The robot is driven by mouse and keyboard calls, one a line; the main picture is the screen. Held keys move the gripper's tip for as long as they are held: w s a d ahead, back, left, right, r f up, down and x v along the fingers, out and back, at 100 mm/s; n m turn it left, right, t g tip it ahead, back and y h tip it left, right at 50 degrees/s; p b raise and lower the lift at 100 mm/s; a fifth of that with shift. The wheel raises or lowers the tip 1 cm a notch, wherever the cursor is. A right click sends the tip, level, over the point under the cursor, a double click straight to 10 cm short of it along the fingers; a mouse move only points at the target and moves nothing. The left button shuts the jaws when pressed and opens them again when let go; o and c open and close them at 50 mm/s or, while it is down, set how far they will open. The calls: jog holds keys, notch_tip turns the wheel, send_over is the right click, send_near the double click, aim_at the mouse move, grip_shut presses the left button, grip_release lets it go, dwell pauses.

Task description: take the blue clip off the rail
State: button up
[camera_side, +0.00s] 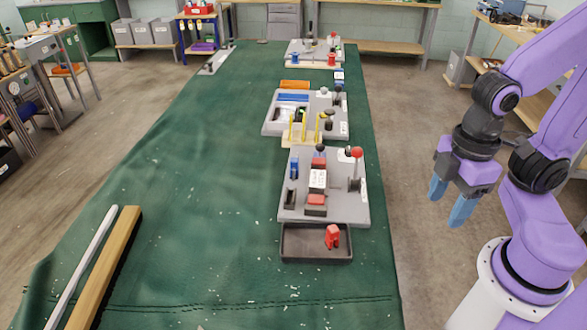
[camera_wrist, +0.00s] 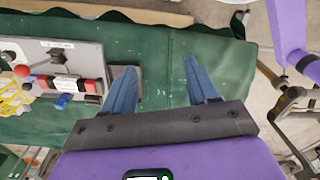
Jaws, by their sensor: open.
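The blue clip (camera_side: 292,168) is at the left edge of the nearest grey board (camera_side: 345,205), on a small dark part. I cannot tell which part is the rail or how the clip sits on it. In the wrist view the blue clip (camera_wrist: 62,102) shows at the left, beside the board's red and white blocks. My gripper (camera_side: 450,200) is open and empty, off the right side of the table and well apart from the clip. In the wrist view its two blue fingers (camera_wrist: 160,70) are spread over green cloth.
A dark tray (camera_side: 290,254) with a red clip (camera_side: 332,237) in it lies in front of the board. A red-knobbed lever (camera_side: 356,154) stands on the board's right. More boards follow behind. A wooden bar (camera_side: 103,270) and a white rod lie at front left. The cloth's left half is mostly clear.

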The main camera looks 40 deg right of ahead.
jog(key=shift+c, duration=0.2)
jog(key=n+t+h, duration=0.9)
jog(key=n+h, duration=0.1)
jog(key=n, duration=0.4)
send_near(295, 160)
jog(key=x, duration=1.3)
jog(key=shift+a+f, duration=0.25)
jog(key=shift+f, duration=0.05)
jog(key=c, duration=1)
jog(key=shift+c, duration=0.2)
